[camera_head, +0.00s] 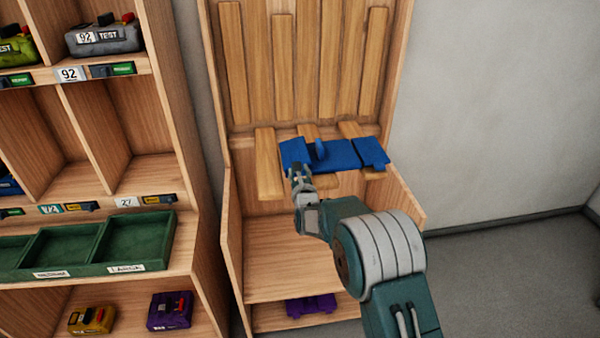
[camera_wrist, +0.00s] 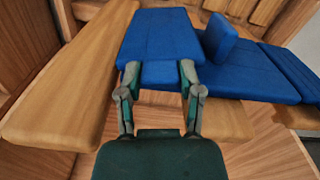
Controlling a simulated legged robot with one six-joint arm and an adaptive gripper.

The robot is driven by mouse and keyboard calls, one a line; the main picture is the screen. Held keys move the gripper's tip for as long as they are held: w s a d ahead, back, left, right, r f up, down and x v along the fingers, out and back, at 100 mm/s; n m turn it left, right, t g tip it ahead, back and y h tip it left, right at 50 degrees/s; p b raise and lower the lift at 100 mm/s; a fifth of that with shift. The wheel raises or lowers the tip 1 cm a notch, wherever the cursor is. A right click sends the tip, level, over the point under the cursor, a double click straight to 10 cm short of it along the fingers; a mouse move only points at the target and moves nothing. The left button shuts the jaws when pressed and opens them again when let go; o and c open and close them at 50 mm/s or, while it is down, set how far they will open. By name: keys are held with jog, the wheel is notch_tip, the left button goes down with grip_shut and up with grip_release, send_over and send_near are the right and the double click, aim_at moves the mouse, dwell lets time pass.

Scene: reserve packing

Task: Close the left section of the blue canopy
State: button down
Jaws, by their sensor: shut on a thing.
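The blue canopy (camera_head: 335,156) lies across wooden slats of the open-fronted wooden unit in the head view. Its left section (camera_head: 294,153) is tilted relative to the middle part, and a small blue upright tab (camera_head: 320,150) stands beside it. In the wrist view the left section (camera_wrist: 165,40) is directly ahead, with the tab (camera_wrist: 219,37) and the middle part (camera_wrist: 250,70) to its right. My gripper (camera_head: 298,168) is at the front edge of the left section. In the wrist view my gripper (camera_wrist: 158,80) has its fingers shut on that edge.
A wooden slat (camera_wrist: 80,80) lies left of the canopy. A purple object (camera_head: 311,306) sits on the unit's bottom shelf. At left stands a shelf rack with green trays (camera_head: 135,242) and several labelled devices, including a grey one (camera_head: 105,37). Open floor (camera_head: 510,280) is at right.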

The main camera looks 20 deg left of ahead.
jog(key=shift+a+f, duration=0.1)
jog(key=shift+a, duration=0.05)
jog(key=shift+c, duration=1.2)
grip_release()
jog(key=v, duration=1.2)
